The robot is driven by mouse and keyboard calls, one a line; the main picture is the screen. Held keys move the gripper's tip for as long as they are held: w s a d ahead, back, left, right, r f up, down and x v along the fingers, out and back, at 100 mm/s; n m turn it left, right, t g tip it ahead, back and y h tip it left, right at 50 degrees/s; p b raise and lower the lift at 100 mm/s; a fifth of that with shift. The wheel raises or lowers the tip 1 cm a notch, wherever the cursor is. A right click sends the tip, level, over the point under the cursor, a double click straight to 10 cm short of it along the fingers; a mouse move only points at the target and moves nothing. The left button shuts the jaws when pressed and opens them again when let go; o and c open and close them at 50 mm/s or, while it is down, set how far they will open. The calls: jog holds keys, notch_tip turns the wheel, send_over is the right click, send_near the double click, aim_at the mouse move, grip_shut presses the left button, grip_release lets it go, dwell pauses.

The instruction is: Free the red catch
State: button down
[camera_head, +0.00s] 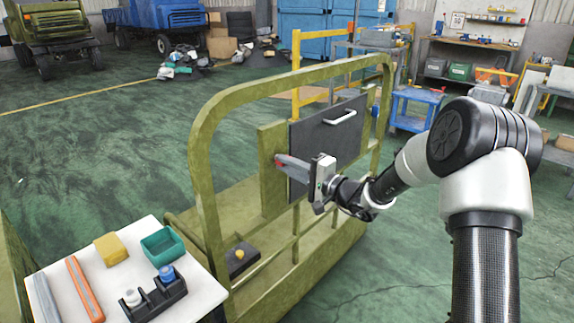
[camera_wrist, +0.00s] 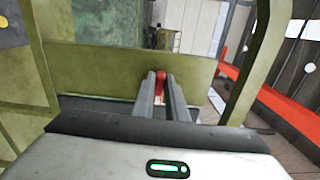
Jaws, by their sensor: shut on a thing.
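The red catch (camera_wrist: 161,76) shows between my fingertips in the wrist view, in front of the olive-green panel of the frame. In the head view only a small red bit of the catch (camera_head: 278,162) shows at the fingertips, at the left of the dark grey door (camera_head: 327,133). My gripper (camera_head: 282,161) reaches in from the right and is shut on the catch. The gripper also shows in the wrist view (camera_wrist: 161,82). The door has a pale handle (camera_head: 340,117) near its top. Most of the catch is hidden by the fingers.
The olive-green tubular rail (camera_head: 203,140) arches around the panel. A white table (camera_head: 118,272) at the lower left bears a green bin, a yellow block, bars and a dark holder. A blue cart (camera_head: 416,108) stands behind, to the right. The floor at left is open.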

jog(key=shift+n, duration=0.3)
jog(key=c, duration=1.8)
grip_release()
jog(key=shift+o, duration=0.2)
jog(key=shift+d, duration=0.1)
jog(key=p+v, duration=0.2)
jog(key=v, duration=1.5)
jog(key=shift+s, duration=0.2)
jog(key=shift+d, duration=0.1)
